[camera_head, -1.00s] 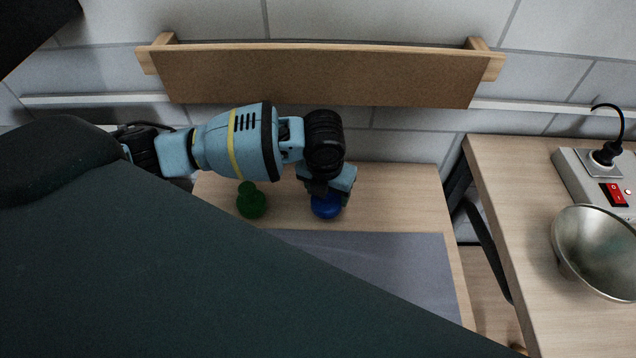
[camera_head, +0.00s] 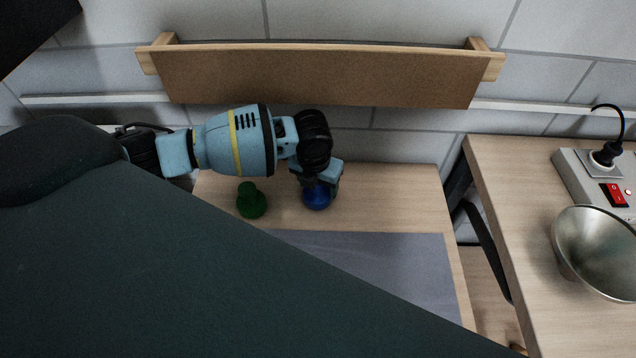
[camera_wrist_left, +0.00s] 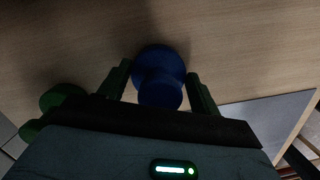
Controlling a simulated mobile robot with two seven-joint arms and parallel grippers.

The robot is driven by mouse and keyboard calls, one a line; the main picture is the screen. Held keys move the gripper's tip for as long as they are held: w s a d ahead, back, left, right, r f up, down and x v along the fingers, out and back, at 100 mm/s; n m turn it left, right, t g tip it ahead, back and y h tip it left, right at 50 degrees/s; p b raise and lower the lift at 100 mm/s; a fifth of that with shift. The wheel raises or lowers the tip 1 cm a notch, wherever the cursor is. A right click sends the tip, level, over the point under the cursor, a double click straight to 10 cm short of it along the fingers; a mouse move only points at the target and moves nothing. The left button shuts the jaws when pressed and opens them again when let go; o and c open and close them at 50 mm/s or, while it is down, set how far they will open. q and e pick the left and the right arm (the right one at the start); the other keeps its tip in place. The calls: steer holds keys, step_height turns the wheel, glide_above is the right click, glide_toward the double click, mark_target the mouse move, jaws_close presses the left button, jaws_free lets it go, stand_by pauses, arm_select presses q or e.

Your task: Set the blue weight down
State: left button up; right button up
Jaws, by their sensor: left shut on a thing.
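The blue weight (camera_head: 317,198) is under my left gripper (camera_head: 321,184), near the back of the wooden table. In the left wrist view the weight (camera_wrist_left: 159,80) sits between the two fingers of the left gripper (camera_wrist_left: 160,88), which is shut on it. Whether its base touches the table or hangs just above it, I cannot tell. A green weight (camera_head: 251,202) with a knob stands on the table to the left of the blue one; in the left wrist view it shows at the left (camera_wrist_left: 62,97), partly hidden by the gripper. My right gripper is not in view.
A grey mat (camera_head: 400,262) lies in front of the weights. A wooden rack (camera_head: 320,75) is on the wall behind. To the right, past a gap, a second table (camera_head: 520,210) bears a metal bowl (camera_head: 590,255) and a power box (camera_head: 585,165). Bare wood (camera_head: 400,200) lies right of the blue weight.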

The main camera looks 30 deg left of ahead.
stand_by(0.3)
arm_select(q)
steer(key=o, duration=1.6)
steer(key=shift+f, duration=0.1)
steer(key=shift+c, duration=0.2)
steer(key=r, duration=0.4)
steer(key=s+r, duration=0.1)
steer(key=r, duration=0.1)
steer(key=shift+r, duration=0.3)
steer(key=shift+s+r, duration=0.1)
steer(key=shift+r, duration=0.45)
